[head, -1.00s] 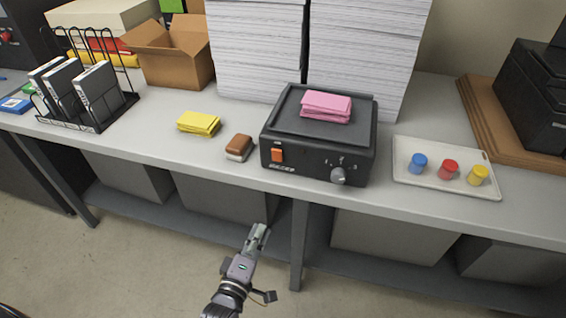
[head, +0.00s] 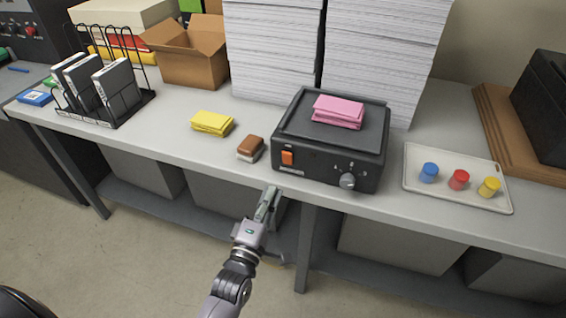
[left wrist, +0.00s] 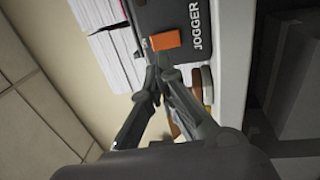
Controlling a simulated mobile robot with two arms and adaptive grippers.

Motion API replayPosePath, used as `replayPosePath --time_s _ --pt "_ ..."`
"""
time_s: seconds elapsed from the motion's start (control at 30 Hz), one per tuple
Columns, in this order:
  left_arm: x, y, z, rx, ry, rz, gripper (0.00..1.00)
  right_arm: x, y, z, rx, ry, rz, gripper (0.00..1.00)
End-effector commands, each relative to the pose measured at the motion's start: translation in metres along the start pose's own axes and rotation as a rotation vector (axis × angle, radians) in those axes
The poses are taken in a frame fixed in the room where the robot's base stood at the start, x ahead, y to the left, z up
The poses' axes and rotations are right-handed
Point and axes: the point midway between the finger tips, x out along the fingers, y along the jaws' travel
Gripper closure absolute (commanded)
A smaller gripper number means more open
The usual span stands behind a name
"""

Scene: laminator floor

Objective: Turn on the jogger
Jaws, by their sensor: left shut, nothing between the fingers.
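The jogger (head: 335,135) is a black box with a flat top tray, standing on the grey table near the middle of the head view. Its front has an orange rocker switch (head: 287,158) at the left and a grey knob (head: 348,180) at the right. Pink paper sheets (head: 338,111) lie on its top. My left gripper (head: 270,192) is shut and empty, in front of the table edge, below and left of the switch. In the left wrist view the fingertips (left wrist: 152,82) point toward the orange switch (left wrist: 166,40), apparently apart from it. My right gripper is not seen.
A brown and white eraser-like block (head: 251,148) and a yellow paper stack (head: 212,123) lie left of the jogger. A tray (head: 457,197) with blue, red and yellow capped pieces is at the right. Tall paper stacks (head: 375,60) stand behind.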

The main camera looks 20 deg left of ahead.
Motion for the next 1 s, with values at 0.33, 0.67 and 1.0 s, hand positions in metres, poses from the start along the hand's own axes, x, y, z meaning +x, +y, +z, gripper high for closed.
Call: replayPosePath --time_s 0.33,0.67,1.0 --pt "0.072 0.003 0.0 -0.001 0.001 0.001 1.0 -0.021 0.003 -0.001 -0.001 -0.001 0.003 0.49" --pt "0.094 0.0 0.0 0.0 0.001 -0.001 1.0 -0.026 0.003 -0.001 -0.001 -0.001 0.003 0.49" --pt "0.096 0.001 0.0 -0.002 0.001 0.0 1.0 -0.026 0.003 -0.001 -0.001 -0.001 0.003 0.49"
